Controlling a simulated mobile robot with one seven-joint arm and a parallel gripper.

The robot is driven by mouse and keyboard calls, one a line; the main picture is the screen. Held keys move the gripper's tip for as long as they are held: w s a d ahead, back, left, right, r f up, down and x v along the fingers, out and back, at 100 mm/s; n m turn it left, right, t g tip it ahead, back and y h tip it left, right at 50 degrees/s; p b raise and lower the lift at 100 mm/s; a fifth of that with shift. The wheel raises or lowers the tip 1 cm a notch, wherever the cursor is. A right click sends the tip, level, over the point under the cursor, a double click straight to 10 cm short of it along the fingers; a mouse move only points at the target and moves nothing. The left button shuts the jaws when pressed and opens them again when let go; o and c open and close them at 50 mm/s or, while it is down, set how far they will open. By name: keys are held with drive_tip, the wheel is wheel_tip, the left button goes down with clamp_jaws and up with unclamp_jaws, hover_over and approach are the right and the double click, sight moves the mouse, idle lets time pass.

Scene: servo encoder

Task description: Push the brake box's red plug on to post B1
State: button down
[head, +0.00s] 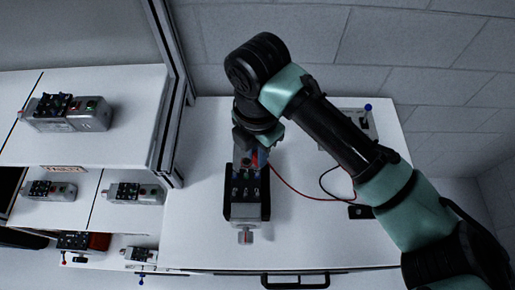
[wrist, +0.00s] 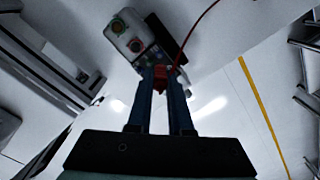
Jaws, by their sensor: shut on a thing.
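My gripper (wrist: 163,92) is shut on the red plug (wrist: 162,76), which shows between the fingers in the wrist view. In the head view the gripper (head: 255,150) is over the far end of a grey servo unit (head: 246,212) in a black cradle, with red just visible at the tips. The unit carries a black terminal block with several posts (head: 246,190); I cannot read which is B1, nor tell whether the plug touches a post. A red cable (head: 300,193) runs right from the plug. The brake box (head: 358,122), with a blue knob, stands behind my arm, partly hidden.
A black lead runs to a black piece (head: 360,212) on the white table (head: 310,240). At left, a shelf (head: 130,90) holds similar units (head: 75,113), with a metal upright beside the table. The table front right of the servo unit is mostly clear.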

drive_tip(key=shift+f+b, duration=2)
drive_tip(key=shift+f, duration=0.8)
drive_tip(key=shift+f, duration=0.15)
drive_tip(key=c, duration=0.8)
unclamp_jaws()
drive_tip(key=shift+o, duration=0.2)
drive_tip(key=shift+r+p, duration=2.8)
drive_tip(key=shift+r, duration=0.75)
